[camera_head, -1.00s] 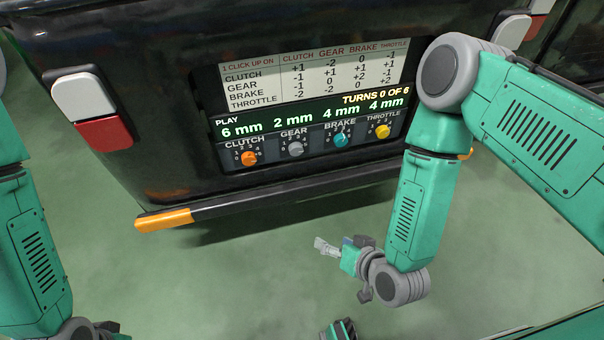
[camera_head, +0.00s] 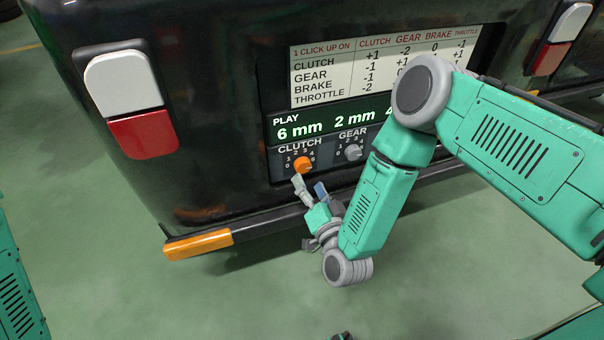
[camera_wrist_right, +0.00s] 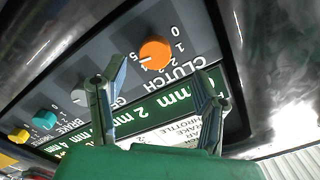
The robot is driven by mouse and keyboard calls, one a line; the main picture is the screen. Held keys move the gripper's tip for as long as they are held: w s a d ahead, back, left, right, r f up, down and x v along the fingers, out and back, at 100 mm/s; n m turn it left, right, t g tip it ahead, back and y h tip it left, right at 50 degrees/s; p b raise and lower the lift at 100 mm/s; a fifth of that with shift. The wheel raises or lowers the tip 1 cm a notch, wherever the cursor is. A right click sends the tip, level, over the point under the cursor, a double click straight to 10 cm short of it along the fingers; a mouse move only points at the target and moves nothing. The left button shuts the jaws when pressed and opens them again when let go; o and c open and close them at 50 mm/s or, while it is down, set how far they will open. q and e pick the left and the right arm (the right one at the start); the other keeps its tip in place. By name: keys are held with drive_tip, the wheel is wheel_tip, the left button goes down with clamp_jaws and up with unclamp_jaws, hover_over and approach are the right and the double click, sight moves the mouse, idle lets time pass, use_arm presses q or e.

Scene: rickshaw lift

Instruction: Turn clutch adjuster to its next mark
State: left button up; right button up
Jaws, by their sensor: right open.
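The orange clutch adjuster (camera_head: 303,165) is a round knob on the grey panel strip under the CLUTCH label, with a ring of numbers. In the right wrist view the clutch adjuster (camera_wrist_right: 155,54) shows upside down, and its pale pointer line seems to face the 5. My right gripper (camera_head: 309,187) is open just below and in front of the knob. In the wrist view its two fingers (camera_wrist_right: 162,80) stand apart on either side of the knob's line; nothing is between them and contact does not show. My left gripper is out of view.
The grey gear knob (camera_head: 353,152) sits close right of the clutch knob. A bumper bar (camera_head: 270,222) with an orange end runs below.

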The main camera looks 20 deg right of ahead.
sight(306, 168)
drive_tip(key=w+b, duration=0.1)
drive_tip(key=w, duration=0.2)
drive_tip(key=shift+w+a, duration=0.1)
drive_tip(key=shift+w, duration=0.15)
drive_tip(key=shift+w+d+f+b, duration=0.15)
drive_tip(key=shift+w+d+b, duration=0.3)
drive_tip(key=shift+w, duration=0.55)
drive_tip(key=shift+w+d, duration=0.3)
drive_tip(key=shift+w, duration=0.1)
drive_tip(key=shift+a, duration=0.6)
drive_tip(key=shift+c, duration=0.4)
drive_tip(key=c, duration=1.1)
drive_tip(key=shift+o, duration=0.2)
drive_tip(key=shift+d, duration=0.3)
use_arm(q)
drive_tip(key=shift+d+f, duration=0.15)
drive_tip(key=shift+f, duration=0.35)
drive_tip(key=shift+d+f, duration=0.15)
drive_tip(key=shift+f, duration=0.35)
